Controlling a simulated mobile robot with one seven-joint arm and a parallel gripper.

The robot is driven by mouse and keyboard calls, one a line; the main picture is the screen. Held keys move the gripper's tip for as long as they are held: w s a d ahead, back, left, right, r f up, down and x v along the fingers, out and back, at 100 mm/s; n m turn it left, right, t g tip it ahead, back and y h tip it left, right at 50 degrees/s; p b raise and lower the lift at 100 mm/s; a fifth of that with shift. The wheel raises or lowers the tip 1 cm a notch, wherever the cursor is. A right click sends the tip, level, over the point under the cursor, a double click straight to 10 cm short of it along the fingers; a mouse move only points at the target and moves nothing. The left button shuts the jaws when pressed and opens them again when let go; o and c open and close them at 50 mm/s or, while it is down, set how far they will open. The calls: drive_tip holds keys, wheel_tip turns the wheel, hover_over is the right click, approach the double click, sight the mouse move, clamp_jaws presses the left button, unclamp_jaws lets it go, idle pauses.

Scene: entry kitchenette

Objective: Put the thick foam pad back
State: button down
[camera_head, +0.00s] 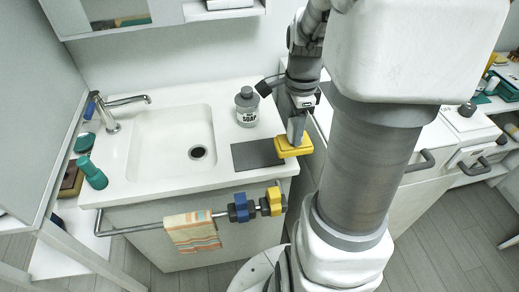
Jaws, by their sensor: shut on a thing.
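A thick yellow pad (293,147), which looks like the foam pad, is at my gripper (297,136), at the right end of the counter. My gripper points down and is shut on the pad, with its fingertips at the pad's top. The pad overlaps the right end of a flat dark grey mat (253,155) in the picture. I cannot tell whether the pad touches the mat or hangs a little above it. My arm hides part of the area to the right of the pad.
A soap bottle (246,107) stands just behind the mat. A white sink (170,143) with a faucet (112,112) lies to the left. A rail (145,226) on the counter front carries a striped towel (192,232) and blue and yellow clamp-like pieces (242,208). The mat's left part is clear.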

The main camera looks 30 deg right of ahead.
drive_tip(key=w+a+f, duration=0.1)
drive_tip(key=w+f, duration=0.1)
drive_tip(key=w, duration=0.1)
drive_tip(key=w+a+f+b, duration=0.1)
drive_tip(key=w+a+f, duration=0.1)
drive_tip(key=w+f, duration=0.1)
drive_tip(key=w+a+f, duration=0.2)
drive_tip(key=w, duration=0.3)
drive_tip(key=shift+f+b, duration=0.25)
drive_tip(key=shift+b, duration=0.05)
drive_tip(key=shift+s+d+f, duration=0.1)
drive_tip(key=shift+s+f, duration=0.05)
drive_tip(key=shift+f, duration=1.4)
drive_tip(key=shift+f, duration=0.1)
drive_tip(key=shift+c, duration=2.2)
unclamp_jaws()
